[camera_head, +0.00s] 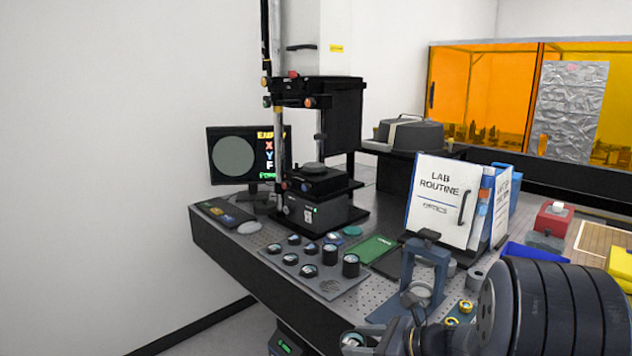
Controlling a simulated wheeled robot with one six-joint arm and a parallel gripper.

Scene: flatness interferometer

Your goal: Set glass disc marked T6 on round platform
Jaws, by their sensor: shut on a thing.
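The round platform (314,168) is on the black stage of the tall interferometer stand, left of centre. My gripper (366,340) is low in the view, at the bottom edge, far in front of the platform. It is shut on a small round piece with a pale glassy face (352,339), which looks like the glass disc. No T6 mark can be read on it. My dark wrist hides part of the gripper. Several black-sided round pieces with glassy tops stand on a grey tray (335,287) between my gripper and the stand.
A blue arched stand (440,262) stands close behind my gripper. A Lab Routine binder (443,200) stands behind it. A green mat (375,248) lies beside the tray. Bare perforated tabletop (238,243) shows at front left.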

